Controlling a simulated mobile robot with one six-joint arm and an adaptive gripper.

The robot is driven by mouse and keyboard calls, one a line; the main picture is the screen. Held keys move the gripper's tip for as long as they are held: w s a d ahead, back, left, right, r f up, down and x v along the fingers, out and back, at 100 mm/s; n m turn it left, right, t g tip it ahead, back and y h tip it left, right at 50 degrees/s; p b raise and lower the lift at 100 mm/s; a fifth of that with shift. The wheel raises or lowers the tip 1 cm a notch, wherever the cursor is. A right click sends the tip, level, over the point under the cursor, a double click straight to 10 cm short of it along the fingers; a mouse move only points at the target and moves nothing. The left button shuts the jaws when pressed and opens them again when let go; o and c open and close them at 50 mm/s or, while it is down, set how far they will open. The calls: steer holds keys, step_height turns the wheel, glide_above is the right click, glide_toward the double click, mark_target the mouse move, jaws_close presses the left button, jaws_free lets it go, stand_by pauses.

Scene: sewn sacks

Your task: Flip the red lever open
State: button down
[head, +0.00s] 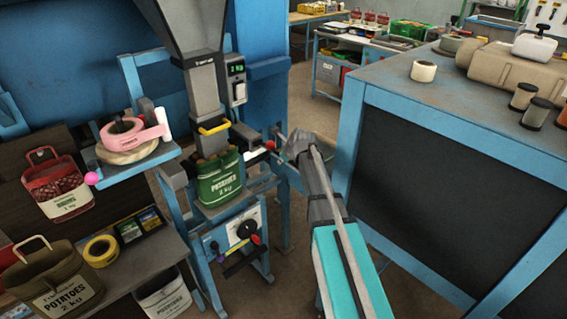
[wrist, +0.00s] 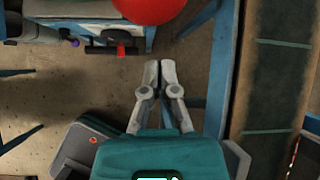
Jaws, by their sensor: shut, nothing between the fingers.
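The red lever's round knob (head: 269,145) stands at the right end of a white clamp bar beside the filling spout. In the wrist view the red knob (wrist: 150,8) looms large, cut off by the top edge. My gripper (head: 292,148) is just right of the knob in the head view; contact cannot be told. In the wrist view my gripper (wrist: 160,68) is shut and empty, its fingertips below the knob in the picture.
A green potato sack (head: 220,182) hangs under the spout. A lower panel (head: 240,235) carries a dial, with purple and red-tipped handles. A blue-framed bench (head: 400,110) stands close on the right. A pink tape dispenser (head: 135,132) sits on a shelf at left.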

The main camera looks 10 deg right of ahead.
steer(key=shift+w+a+r+p, duration=0.25)
steer(key=shift+r+p, duration=0.25)
steer(key=shift+r, duration=0.05)
steer(key=shift+w+a+r+p, duration=0.25)
steer(key=shift+w+r+p, duration=0.05)
steer(key=shift+r+p, duration=0.25)
steer(key=shift+w+a+r+p, duration=0.25)
steer(key=shift+r+p, duration=0.25)
steer(key=shift+r, duration=0.05)
steer(key=shift+d+r, duration=0.15)
steer(key=shift+d, duration=0.05)
steer(key=shift+w+r+p, duration=0.1)
steer(key=shift+p, duration=0.3)
